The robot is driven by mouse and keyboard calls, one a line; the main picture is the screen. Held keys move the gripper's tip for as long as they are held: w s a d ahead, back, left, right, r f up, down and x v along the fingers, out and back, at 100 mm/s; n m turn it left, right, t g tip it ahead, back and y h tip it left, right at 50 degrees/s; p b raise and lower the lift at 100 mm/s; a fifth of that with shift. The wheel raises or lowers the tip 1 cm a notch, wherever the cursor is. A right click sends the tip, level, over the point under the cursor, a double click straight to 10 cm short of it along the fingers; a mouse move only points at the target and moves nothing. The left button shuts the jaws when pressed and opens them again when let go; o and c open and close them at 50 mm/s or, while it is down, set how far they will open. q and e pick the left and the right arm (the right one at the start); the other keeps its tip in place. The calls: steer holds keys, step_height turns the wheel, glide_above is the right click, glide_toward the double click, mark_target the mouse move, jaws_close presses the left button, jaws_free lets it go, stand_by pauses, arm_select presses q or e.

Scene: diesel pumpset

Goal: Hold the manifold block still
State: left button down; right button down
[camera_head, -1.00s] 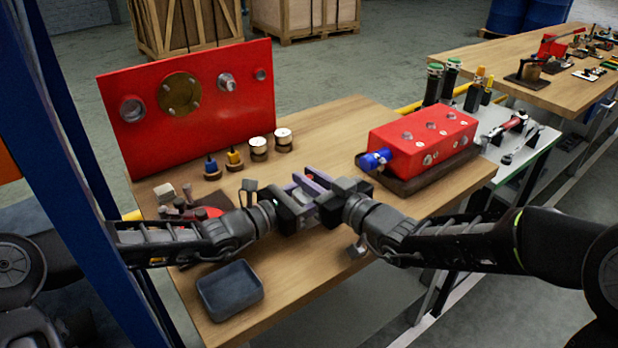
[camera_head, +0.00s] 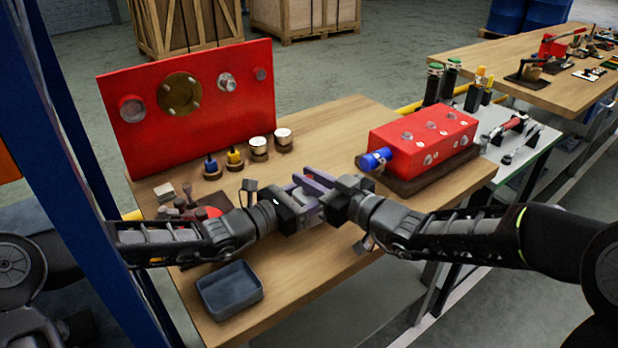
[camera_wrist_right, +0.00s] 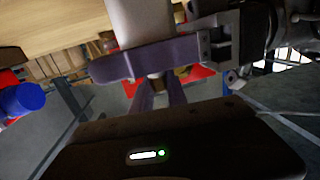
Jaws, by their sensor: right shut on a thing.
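The red manifold block (camera_head: 424,136) sits on a dark tray (camera_head: 408,184) at the right end of the wooden bench, with a blue fitting (camera_head: 376,160) on its left end. No gripper touches it. My right gripper (camera_head: 318,182) is left of the block, above the bench, its purple fingers shut on a pale piece. My left gripper (camera_head: 303,200) meets it from the left. In the right wrist view, a pale rounded piece (camera_wrist_right: 142,22) stands behind a purple finger (camera_wrist_right: 132,64). Where the fingers close is mostly hidden, and I cannot tell the left jaws' state.
A red upright panel (camera_head: 205,100) with round ports stands at the back left. Several small fittings, blue and yellow (camera_head: 234,157), and white-topped cups (camera_head: 283,136) stand before it. A grey tray (camera_head: 230,290) is at front left. A blue post (camera_head: 75,150) rises at left.

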steer(key=n+g+y, duration=0.3)
steer(key=g, duration=0.1)
steer(key=shift+w+d, duration=0.1)
steer(key=shift+n+g+y, duration=0.5)
steer(key=shift+n+g, duration=0.5)
steer(key=shift+g, duration=0.2)
steer(key=c, duration=1.4)
jaws_free()
steer(key=shift+c, duration=0.2)
